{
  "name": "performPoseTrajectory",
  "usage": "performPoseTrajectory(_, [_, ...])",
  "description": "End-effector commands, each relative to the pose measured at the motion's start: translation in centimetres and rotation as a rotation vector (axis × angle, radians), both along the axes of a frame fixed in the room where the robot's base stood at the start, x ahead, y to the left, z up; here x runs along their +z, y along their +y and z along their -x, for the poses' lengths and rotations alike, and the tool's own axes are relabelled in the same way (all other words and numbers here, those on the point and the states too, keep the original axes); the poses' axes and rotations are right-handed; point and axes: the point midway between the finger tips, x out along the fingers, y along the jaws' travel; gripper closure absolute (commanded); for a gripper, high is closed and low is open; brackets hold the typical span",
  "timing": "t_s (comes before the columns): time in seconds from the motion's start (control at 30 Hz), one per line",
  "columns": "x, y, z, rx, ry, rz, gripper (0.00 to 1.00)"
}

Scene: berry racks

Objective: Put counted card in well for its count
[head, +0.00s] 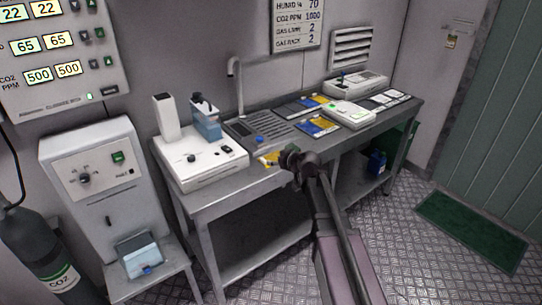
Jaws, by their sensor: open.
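My gripper (291,159) is dark and sits at the front edge of the steel bench (215,192). Its jaws are open, but their fine shape is hard to see. A small yellow item (269,158), perhaps a card, lies just left of the jaws; I cannot tell whether they touch it. A blue and yellow card (318,125) lies on the bench behind the gripper. Another blue-grey and yellow flat item (301,106) lies farther back. Dark and pale flat pieces (383,100) lie at the right end; I cannot tell whether they are wells. No count is readable.
A white device (349,114) with a green display stands right of the cards, with another white instrument (356,85) behind it. A white unit (200,167) fills the bench's left end. A drain grid (265,133) and tap (236,85) are mid-bench.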

Motion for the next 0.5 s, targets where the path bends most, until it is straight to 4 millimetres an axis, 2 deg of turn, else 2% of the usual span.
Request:
performPoseTrajectory(0.03, [0.7,-0.4,0.8,-0.001,0.000,0.000,0.47])
performPoseTrajectory(0.2, [1.5,-1.4,2.0,-0.002,-0.001,0.001,0.47])
performPoseTrajectory(0.5, [1.7,-1.8,2.6,-0.001,0.000,0.000,0.47])
